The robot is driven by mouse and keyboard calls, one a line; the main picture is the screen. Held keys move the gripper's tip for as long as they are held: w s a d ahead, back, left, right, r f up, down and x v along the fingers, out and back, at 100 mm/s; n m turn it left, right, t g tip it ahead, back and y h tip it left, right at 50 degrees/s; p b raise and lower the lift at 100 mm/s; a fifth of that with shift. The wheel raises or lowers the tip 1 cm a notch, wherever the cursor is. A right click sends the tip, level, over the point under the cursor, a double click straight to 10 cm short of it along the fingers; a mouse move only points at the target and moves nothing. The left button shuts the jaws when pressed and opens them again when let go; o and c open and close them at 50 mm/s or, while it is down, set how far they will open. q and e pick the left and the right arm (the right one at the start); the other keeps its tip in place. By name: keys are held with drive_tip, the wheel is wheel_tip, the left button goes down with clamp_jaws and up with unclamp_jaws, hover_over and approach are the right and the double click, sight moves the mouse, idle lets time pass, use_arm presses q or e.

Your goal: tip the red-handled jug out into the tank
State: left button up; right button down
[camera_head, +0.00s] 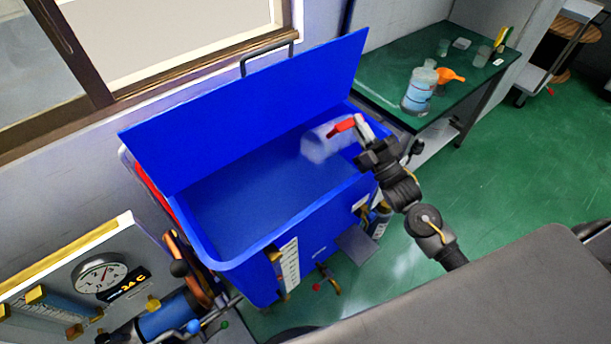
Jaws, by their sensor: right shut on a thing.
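The blue tank (305,222) stands in the middle with its blue lid (250,110) raised at the back. Its inside is open to view; I cannot tell the liquid level. The clear jug (318,147) is over the right part of the tank opening and looks tilted. Its red handle (342,126) is at its upper right. My right gripper (359,127) is shut on the handle, with its arm coming in from the lower right. Whether liquid is in the jug or pouring is too faint to tell. My left gripper is not in view.
A green table (385,70) behind right holds a large blue-labelled bottle (418,92), an orange funnel (449,75) and small containers. A gauge panel (98,275) and pipes stand left of the tank. A window is behind. Green floor on the right is mostly free.

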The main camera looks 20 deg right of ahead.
drive_tip(key=w+d+f+m+g+h+p, duration=0.1)
drive_tip(key=d+f+m+g+h+p, duration=0.1)
drive_tip(key=m, duration=0.7)
drive_tip(key=w+d+f+m+g+h+p, duration=0.2)
drive_tip(key=d+f+m+h+p, duration=0.2)
drive_tip(key=m+p, duration=0.5)
drive_tip(key=shift+w+d+f+m+g+h+p, duration=0.25)
drive_tip(key=shift+f+m+h, duration=0.35)
drive_tip(key=shift+f+h, duration=0.8)
drive_tip(key=shift+s+f, duration=0.1)
drive_tip(key=shift+f, duration=0.05)
wheel_tip(320, 180, up, 5)
drive_tip(key=p, duration=0.4)
drive_tip(key=shift+p, duration=0.4)
